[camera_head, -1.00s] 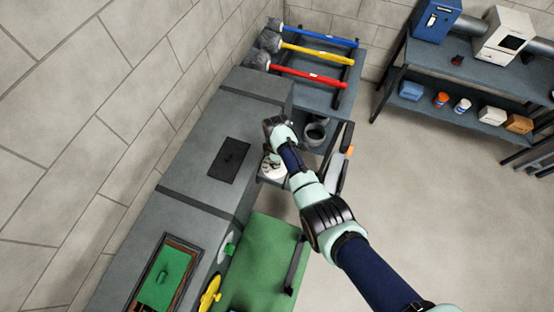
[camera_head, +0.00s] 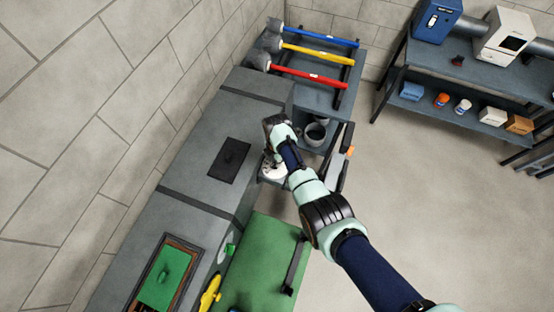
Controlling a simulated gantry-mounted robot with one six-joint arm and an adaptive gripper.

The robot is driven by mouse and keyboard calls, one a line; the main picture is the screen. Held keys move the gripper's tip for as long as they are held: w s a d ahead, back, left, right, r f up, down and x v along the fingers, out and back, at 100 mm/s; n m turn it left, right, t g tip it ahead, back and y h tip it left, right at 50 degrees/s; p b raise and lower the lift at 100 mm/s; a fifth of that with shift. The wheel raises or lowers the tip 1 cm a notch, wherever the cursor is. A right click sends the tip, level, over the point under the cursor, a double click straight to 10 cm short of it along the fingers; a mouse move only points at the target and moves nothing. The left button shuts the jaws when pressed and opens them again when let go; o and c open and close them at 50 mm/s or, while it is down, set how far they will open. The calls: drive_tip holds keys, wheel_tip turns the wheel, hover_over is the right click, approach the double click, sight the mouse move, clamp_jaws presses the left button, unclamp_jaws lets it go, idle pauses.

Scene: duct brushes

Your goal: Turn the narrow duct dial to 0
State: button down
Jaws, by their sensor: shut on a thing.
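A pale round dial (camera_head: 273,172) with dark marks is on the side of the grey duct (camera_head: 255,105), left of my forearm. I take it for the narrow duct dial. My gripper (camera_head: 270,153) is at the upper part of this dial, mostly hidden by my wrist, and is shut on it. The dial's pointer and numbers are too small and covered to read.
A black plate (camera_head: 229,160) lies on the duct top. A green hatch (camera_head: 166,279), a yellow handle (camera_head: 211,293) and a green knob (camera_head: 230,249) are nearer.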

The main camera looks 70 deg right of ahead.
drive_tip(key=shift+r, duration=0.1)
idle(0.3)
drive_tip(key=c, duration=1.2)
unclamp_jaws()
wheel_tip(320, 180, up, 12)
